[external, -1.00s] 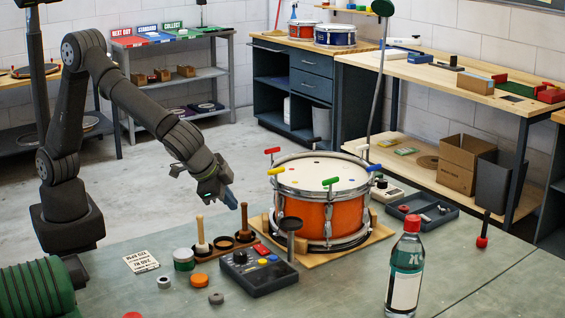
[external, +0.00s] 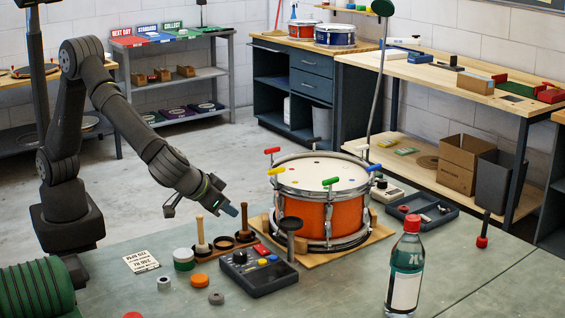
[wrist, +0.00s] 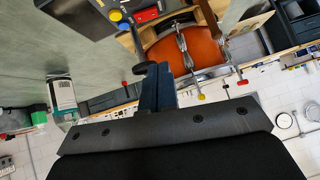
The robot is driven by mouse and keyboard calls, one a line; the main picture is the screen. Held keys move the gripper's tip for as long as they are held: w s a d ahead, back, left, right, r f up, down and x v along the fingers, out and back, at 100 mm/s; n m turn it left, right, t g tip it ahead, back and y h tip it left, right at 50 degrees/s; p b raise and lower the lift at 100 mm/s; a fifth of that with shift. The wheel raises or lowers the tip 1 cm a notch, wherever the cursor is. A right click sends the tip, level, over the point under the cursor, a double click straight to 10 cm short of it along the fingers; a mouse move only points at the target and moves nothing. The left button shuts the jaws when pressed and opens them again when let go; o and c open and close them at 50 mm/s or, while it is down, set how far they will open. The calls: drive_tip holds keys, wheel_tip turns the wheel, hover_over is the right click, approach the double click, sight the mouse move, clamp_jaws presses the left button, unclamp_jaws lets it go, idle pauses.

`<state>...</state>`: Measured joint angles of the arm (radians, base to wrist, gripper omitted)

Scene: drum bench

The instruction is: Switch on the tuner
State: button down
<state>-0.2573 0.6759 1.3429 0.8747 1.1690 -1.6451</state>
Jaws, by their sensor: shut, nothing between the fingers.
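A dark control box (external: 257,272) with a round knob and red, yellow and blue buttons sits on the bench in front of the drum. It is the likeliest tuner, though no label is readable. Part of it shows at the top of the wrist view (wrist: 85,12). A small pale device (external: 388,192) stands behind the drum, partly hidden. My gripper (external: 232,210) is shut and empty, in the air above and left of the control box, pointing down and right. In the wrist view its blue-grey fingers (wrist: 157,90) are together, apart from the box.
The orange drum (external: 299,218) stands on a wooden board right of my gripper. A dark disc on a post (external: 290,226) rises by the box's back right corner. Two upright wooden-handled tools (external: 201,232) stand in a rack to its left. A bottle (external: 405,270) stands front right.

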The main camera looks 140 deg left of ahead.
drive_tip(key=shift+a, duration=0.1)
hover_over(259, 244)
drive_tip(key=w+d, duration=0.1)
drive_tip(key=d, duration=0.2)
wheel_tip(259, 244, down, 6)
drive_tip(key=shift+f, duration=0.2)
drive_tip(key=f, duration=0.3)
drive_tip(key=shift+s+a+f, duration=0.1)
drive_tip(key=shift+a+f, duration=0.15)
drive_tip(key=shift+s+f, duration=0.1)
drive_tip(key=shift+f, duration=0.45)
drive_tip(key=shift+s+f, duration=0.1)
drive_tip(key=shift+f, duration=0.15)
